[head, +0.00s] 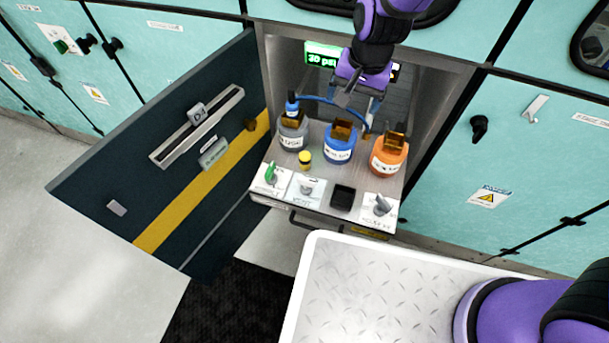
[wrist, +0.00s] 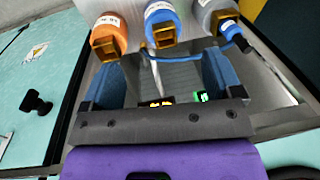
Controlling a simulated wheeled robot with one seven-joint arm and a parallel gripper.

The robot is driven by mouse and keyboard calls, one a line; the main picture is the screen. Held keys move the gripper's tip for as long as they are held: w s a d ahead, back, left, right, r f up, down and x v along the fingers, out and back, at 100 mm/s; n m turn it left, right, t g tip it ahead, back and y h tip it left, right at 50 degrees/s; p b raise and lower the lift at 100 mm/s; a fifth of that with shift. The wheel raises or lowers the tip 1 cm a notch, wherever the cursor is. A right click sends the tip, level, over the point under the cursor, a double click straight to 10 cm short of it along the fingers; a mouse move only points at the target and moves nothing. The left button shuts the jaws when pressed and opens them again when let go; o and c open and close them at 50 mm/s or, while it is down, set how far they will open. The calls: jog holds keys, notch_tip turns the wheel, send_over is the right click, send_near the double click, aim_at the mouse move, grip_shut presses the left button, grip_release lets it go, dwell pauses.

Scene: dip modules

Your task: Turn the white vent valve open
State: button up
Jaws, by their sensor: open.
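The white vent valve (head: 307,188) is on the front edge of the drawer's top panel, on a white plate lettered VENT. Its pale handle is small, and its exact angle is hard to tell. My gripper (head: 360,100) is above and behind the bottles, well away from the valve. In the wrist view my gripper (wrist: 162,78) has its two blue-padded fingers wide apart. A pale thin tube shows between or beyond them, and no grip on it is seen. The valve is not visible in the wrist view.
Grey (head: 293,134), blue (head: 340,145) and orange (head: 388,158) bottles stand behind the valve row. A green-handled valve (head: 271,173) is left of the vent valve; a black square recess (head: 342,197) and grey-handled valve (head: 381,205) are right. A blue hose (head: 325,99) arches behind. An open dark door (head: 165,150) stands left.

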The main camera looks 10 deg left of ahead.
jog(key=h, duration=0.1)
send_over(306, 179)
notch_tip(306, 179, down, 16)
notch_tip(306, 179, down, 11)
jog(key=shift+f, duration=0.15)
jog(key=c, duration=0.9)
